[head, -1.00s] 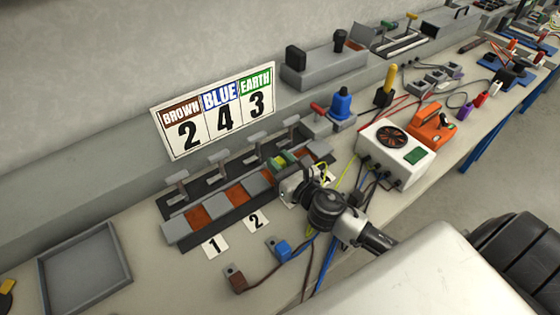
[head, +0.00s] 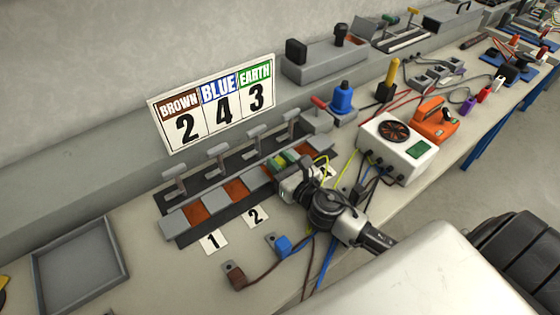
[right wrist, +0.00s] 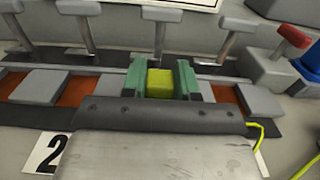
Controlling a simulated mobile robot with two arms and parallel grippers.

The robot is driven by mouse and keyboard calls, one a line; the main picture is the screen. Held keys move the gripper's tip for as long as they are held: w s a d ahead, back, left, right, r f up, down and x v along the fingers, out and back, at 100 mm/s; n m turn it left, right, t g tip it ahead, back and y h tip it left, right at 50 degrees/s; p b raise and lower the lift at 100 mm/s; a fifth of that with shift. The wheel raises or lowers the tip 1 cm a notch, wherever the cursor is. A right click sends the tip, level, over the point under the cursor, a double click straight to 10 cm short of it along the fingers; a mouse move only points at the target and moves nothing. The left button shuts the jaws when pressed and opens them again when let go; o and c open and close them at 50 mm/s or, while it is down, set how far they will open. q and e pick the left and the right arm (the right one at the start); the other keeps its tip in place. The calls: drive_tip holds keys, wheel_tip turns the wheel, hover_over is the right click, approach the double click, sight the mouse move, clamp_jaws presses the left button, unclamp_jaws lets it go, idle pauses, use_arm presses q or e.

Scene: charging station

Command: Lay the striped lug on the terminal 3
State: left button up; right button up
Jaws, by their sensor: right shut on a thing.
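My right gripper (head: 288,165) is shut on the striped lug (right wrist: 160,83), above the terminal row. In the right wrist view its yellow part shows between two green pieces, the fingers. A yellow-green wire trails on the right. The gripper is over the third position, right of card 2 (right wrist: 50,153); it hides most of terminal 3, and I cannot tell whether the lug touches it. Copper pads of terminal 1 (head: 196,214) and terminal 2 (head: 235,190) are bare. My left gripper is not in view.
Raised clamp levers (head: 217,157) stand behind the terminals. The brown lug (head: 234,276) and blue lug (head: 281,246) lie in front. A sign (head: 213,105) reads brown 2, blue 4, earth 3. A white fan box (head: 397,146) stands right; an empty grey tray (head: 125,275) lies left.

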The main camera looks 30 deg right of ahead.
drive_tip(key=shift+f+b, duration=0.4)
drive_tip(key=shift+f, duration=0.2)
drive_tip(key=o, duration=1)
drive_tip(key=shift+r, duration=0.1)
drive_tip(key=s, duration=0.3)
drive_tip(key=s+d+b, duration=0.1)
drive_tip(key=s, duration=0.2)
drive_tip(key=s+b, duration=0.1)
drive_tip(key=s, duration=0.2)
drive_tip(key=shift+s+d, duration=0.2)
drive_tip(key=shift+s, duration=0.1)
drive_tip(key=shift+s+b, duration=0.3)
drive_tip(key=shift+s, duration=0.25)
